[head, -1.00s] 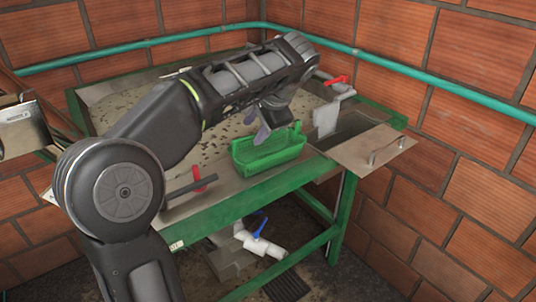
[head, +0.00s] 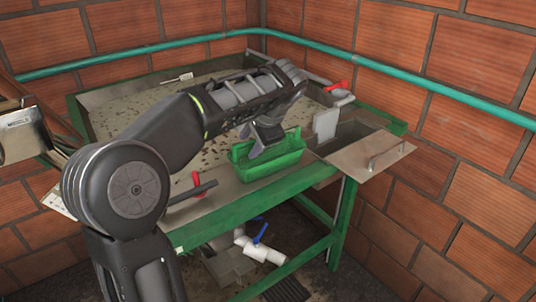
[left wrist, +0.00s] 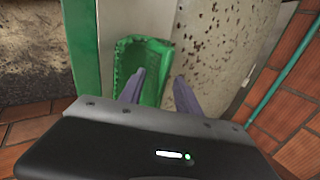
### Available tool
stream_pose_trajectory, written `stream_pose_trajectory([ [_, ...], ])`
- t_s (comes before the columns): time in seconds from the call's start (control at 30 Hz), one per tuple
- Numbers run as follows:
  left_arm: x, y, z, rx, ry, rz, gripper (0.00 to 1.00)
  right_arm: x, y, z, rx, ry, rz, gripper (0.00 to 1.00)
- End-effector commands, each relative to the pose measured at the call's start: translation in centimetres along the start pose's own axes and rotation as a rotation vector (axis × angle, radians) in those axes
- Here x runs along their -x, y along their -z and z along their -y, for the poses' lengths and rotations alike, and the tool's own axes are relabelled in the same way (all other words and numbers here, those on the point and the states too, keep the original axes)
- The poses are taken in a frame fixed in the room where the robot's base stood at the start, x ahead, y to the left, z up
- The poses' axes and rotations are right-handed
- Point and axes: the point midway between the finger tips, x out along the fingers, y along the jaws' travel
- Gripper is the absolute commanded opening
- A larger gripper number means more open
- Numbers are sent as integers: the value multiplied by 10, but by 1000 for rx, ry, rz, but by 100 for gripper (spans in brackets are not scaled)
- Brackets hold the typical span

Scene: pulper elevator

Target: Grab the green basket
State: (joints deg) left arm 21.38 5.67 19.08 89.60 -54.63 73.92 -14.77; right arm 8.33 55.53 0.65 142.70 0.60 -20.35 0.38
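The green basket (head: 280,167) sits on the front edge strip of the green-framed table, right of centre in the head view. It also shows in the left wrist view (left wrist: 126,62), upper middle. My left gripper (head: 260,145) is at the basket's left rear part, pointing down at it. In the left wrist view its two purple fingers (left wrist: 160,85) are apart with nothing gripped. One finger overlaps the basket and the other is to the right of its right wall. I cannot tell whether either touches it. My right gripper is not in view.
The green table (head: 240,211) holds a speckled tray surface. A metal plate with a handle (head: 370,155) lies right of the basket. Red-handled valves (head: 336,86) stand at the back right and left front. Brick walls and a teal pipe (head: 400,75) run behind.

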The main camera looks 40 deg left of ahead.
Motion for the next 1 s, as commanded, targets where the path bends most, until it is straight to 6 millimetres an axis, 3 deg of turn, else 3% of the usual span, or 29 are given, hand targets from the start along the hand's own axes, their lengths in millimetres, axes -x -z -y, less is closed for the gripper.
stream_pose_trajectory([
  [0.33,0,0,0,1,0,0,40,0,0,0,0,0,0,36],
  [0.8,0,0,0,1,0,0,1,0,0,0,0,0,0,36],
  [1.0,0,0,0,0,0,0,0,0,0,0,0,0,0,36],
])
